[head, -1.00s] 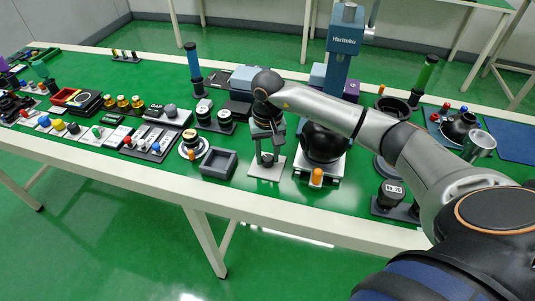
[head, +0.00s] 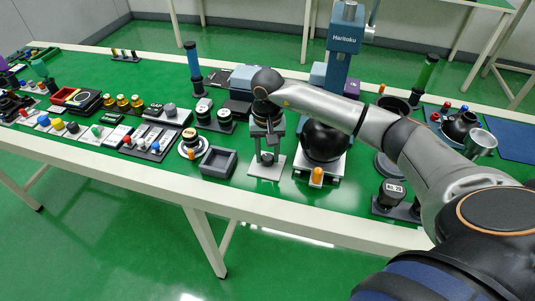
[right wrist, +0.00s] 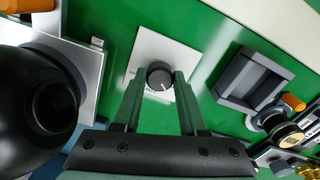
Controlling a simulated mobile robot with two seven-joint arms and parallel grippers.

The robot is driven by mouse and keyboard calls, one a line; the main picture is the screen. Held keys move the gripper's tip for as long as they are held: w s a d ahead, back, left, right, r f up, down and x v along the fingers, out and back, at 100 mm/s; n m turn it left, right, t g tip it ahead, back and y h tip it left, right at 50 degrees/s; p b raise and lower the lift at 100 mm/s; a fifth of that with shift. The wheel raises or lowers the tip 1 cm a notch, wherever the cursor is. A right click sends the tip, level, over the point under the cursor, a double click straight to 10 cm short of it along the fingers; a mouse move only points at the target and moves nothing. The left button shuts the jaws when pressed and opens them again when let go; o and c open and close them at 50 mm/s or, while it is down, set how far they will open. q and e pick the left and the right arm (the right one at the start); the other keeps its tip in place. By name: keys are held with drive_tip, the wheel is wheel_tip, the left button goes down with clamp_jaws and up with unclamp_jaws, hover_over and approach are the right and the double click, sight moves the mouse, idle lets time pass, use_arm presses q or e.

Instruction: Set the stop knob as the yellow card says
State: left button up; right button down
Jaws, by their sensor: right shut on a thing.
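The stop knob (right wrist: 160,76) is a dark round knob with a pale pointer line, on a light square plate (right wrist: 171,46). In the head view the knob (head: 267,158) and its plate (head: 262,173) are near the table's front edge. My right gripper (right wrist: 161,74) points down with one finger on each side of the knob, shut on it. In the head view the right gripper (head: 268,145) partly hides the knob. I cannot make out a yellow card or any scale marks. My left gripper is out of view.
A dark square tray (head: 218,163) stands left of the plate. A black ball-shaped device (head: 323,142) with an orange knob (head: 317,176) stands close on the right. The blue Haritoku column (head: 344,45) rises behind. Several small devices crowd the table's left half.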

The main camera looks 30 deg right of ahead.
drive_tip(key=m, duration=0.4)
drive_tip(key=shift+m+b, duration=0.3)
drive_tip(key=shift+b, duration=0.05)
drive_tip(key=m, duration=0.3)
drive_tip(key=shift+m, duration=0.3)
drive_tip(key=m, duration=0.2)
drive_tip(key=shift+w+m, duration=0.1)
drive_tip(key=shift+m, duration=0.3)
drive_tip(key=m, duration=0.2)
drive_tip(key=shift+m, duration=0.3)
drive_tip(key=m, duration=0.3)
drive_tip(key=shift+m, duration=0.3)
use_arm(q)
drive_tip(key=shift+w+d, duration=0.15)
use_arm(e)
drive_tip(key=m, duration=0.4)
drive_tip(key=shift+m, duration=0.4)
use_arm(q)
drive_tip(key=shift+p, duration=0.3)
use_arm(e)
drive_tip(key=shift+c, duration=2.2)
unclamp_jaws()
